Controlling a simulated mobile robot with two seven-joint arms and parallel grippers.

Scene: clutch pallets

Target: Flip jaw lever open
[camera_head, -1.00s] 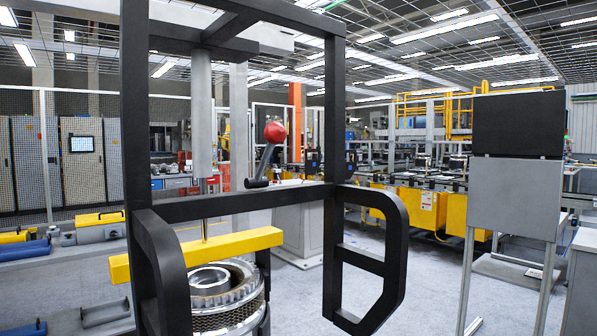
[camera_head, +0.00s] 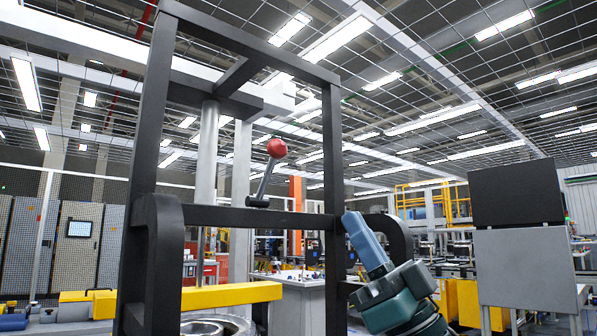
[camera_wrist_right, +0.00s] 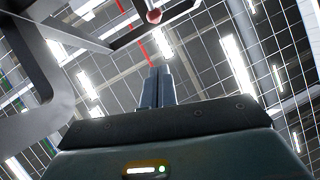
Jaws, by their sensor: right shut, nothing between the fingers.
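The jaw lever is a grey rod with a red ball knob (camera_head: 277,148), standing above the middle crossbar of a black frame (camera_head: 260,217). Its rod (camera_head: 266,180) tilts, with the ball at the upper right and a dark pivot at the lower left. My right gripper (camera_head: 352,222) is shut and empty, to the right of the lever and below the ball, beside the frame's right post. It also shows shut in the right wrist view (camera_wrist_right: 157,72), with the red ball (camera_wrist_right: 154,16) above its tips and apart from them. My left gripper is not in view.
A yellow bar (camera_head: 230,295) crosses the frame low down, above a ringed metal part (camera_head: 205,326). Black handle loops flank the frame, the right one (camera_head: 398,238) behind my right gripper. A grey stand with a dark panel (camera_head: 517,195) is at the right. Space around the ball looks open.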

